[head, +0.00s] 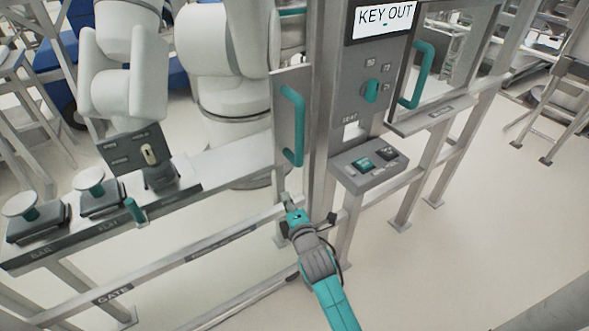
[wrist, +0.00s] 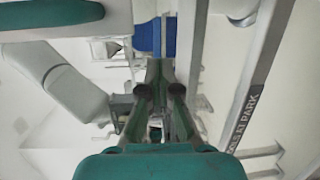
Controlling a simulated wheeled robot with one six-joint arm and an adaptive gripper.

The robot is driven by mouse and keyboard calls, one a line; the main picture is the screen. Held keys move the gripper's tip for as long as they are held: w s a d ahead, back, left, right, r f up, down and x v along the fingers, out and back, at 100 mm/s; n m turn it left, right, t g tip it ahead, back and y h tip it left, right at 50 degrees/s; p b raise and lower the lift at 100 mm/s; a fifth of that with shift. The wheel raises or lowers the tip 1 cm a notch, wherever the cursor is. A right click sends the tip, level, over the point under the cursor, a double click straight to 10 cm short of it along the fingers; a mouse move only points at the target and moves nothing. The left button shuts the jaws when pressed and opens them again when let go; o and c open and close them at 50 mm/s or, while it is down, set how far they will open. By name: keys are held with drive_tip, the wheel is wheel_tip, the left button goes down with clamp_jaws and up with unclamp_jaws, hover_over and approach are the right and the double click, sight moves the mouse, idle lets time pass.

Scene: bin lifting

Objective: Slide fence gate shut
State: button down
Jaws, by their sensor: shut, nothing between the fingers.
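A grey upright plate with a teal bar handle (head: 292,125) stands beside the metal post left of the control box. It looks like the gate's handle plate; I cannot tell how far the gate is open. A low fence rail with a "GATE" label (head: 113,293) runs from lower left towards the post. My gripper (head: 287,202) is just below the plate's lower end, close to the rail, fingers shut and empty. I cannot tell whether it touches the metal. In the wrist view the shut fingers (wrist: 159,75) point forward, and a teal handle (wrist: 50,14) shows at upper left.
A control box with a "KEY OUT" screen (head: 383,20) and a button panel (head: 368,165) stand right of the post. Another teal handle (head: 417,75) is further right. A white robot arm (head: 220,70) and a bench (head: 150,208) lie behind the rail.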

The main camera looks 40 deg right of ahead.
sight(303, 151)
drive_tip(key=s+a+r+m+g+h, duration=0.1)
drive_tip(key=s+a+r+m+h, duration=0.2)
drive_tip(key=r, duration=0.4)
drive_tip(key=s+a+r+m+g+h, duration=0.1)
drive_tip(key=s+a+r+m+h, duration=0.15)
drive_tip(key=s+a+r, duration=0.35)
drive_tip(key=w+d+r, duration=0.1)
drive_tip(key=w+d, duration=0.8)
drive_tip(key=d, duration=0.2)
drive_tip(key=shift+w+d+n, duration=0.35)
drive_tip(key=shift+h, duration=0.25)
drive_tip(key=shift+s+d, duration=0.2)
drive_tip(key=shift+d, duration=1.45)
